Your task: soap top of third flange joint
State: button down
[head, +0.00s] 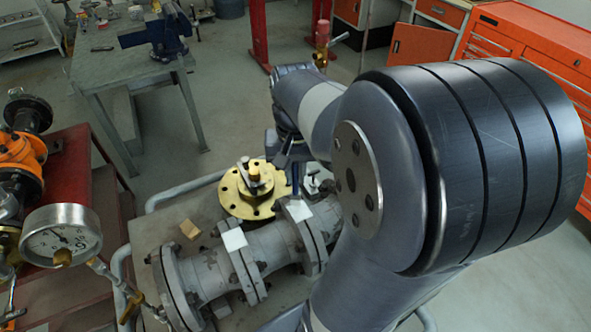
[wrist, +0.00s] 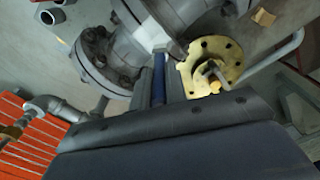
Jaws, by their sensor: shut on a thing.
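A grey flanged pipe run (head: 210,275) lies on the bench. A middle flange joint (head: 248,268) has a white patch (head: 233,239) on top. The flange joint to its right (head: 312,240) has another white patch (head: 297,208). My arm hides the run's right end, so I cannot tell which joint counts as third. My gripper (head: 287,148) is above the right joint, shut on a slim blue tool (wrist: 158,78). The tool points down towards that joint; its tip is unclear, and I cannot tell whether it touches. In the wrist view, a white patch (wrist: 149,36) shows beyond the tool.
A brass flange with bolt holes (head: 235,205) lies close behind the pipe. A small wooden block (head: 189,229) is on the bench. A pressure gauge (head: 60,236) and orange valve (head: 20,155) stand left. Red cabinets (head: 520,60) and a vise table (head: 140,60) are farther back.

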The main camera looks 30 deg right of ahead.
jog(key=shift+w+r, duration=0.1)
jog(key=shift+w, duration=0.5)
jog(key=shift+r+p, duration=1.85)
jog(key=shift+r, duration=1.15)
notch_tip(320, 180, up, 3)
